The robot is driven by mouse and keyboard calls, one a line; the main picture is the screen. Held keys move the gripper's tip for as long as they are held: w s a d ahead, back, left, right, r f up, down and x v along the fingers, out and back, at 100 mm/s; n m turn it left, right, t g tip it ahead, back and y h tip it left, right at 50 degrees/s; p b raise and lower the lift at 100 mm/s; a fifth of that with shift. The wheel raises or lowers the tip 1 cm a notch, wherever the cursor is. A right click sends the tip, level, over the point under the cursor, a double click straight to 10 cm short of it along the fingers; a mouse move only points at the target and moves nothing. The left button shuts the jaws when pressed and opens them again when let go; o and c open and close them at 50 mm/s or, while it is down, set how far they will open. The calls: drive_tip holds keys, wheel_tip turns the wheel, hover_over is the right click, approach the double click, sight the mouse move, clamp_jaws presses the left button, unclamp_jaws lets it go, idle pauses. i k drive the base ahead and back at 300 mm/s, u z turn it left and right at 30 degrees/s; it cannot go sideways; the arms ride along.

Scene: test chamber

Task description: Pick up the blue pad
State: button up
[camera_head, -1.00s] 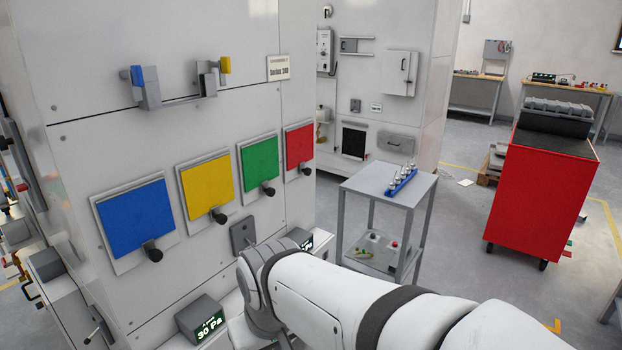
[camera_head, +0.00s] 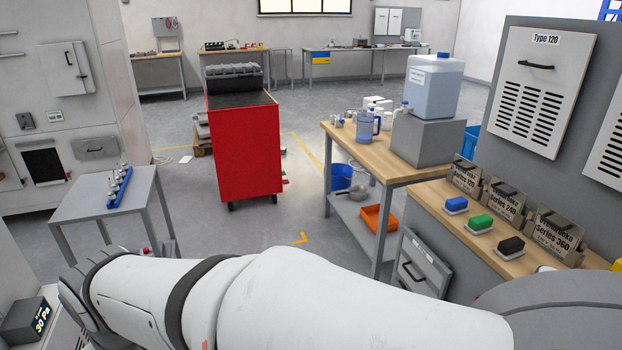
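The blue pad (camera_head: 456,204) is a small block with a pale lower edge. It lies on the wooden worktop at the right, beside a green pad (camera_head: 479,223) and a black pad (camera_head: 510,246) in a slanting row. Nothing touches it. My white arm crosses the bottom of the view, with its wrist end at the lower left, well away from the blue pad. My gripper itself does not show.
Labelled holders (camera_head: 504,200) stand behind the pads. A wooden table (camera_head: 345,142) carries a jug and a water container (camera_head: 434,87). A red cabinet (camera_head: 245,150) stands mid-room. A small grey table (camera_head: 85,203) stands at left. Floor between them is clear.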

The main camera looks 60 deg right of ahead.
sight(455, 206)
drive_tip(key=z, duration=0.2)
drive_tip(key=i, duration=0.65)
drive_tip(key=z, duration=3.45)
drive_tip(key=i, duration=1.65)
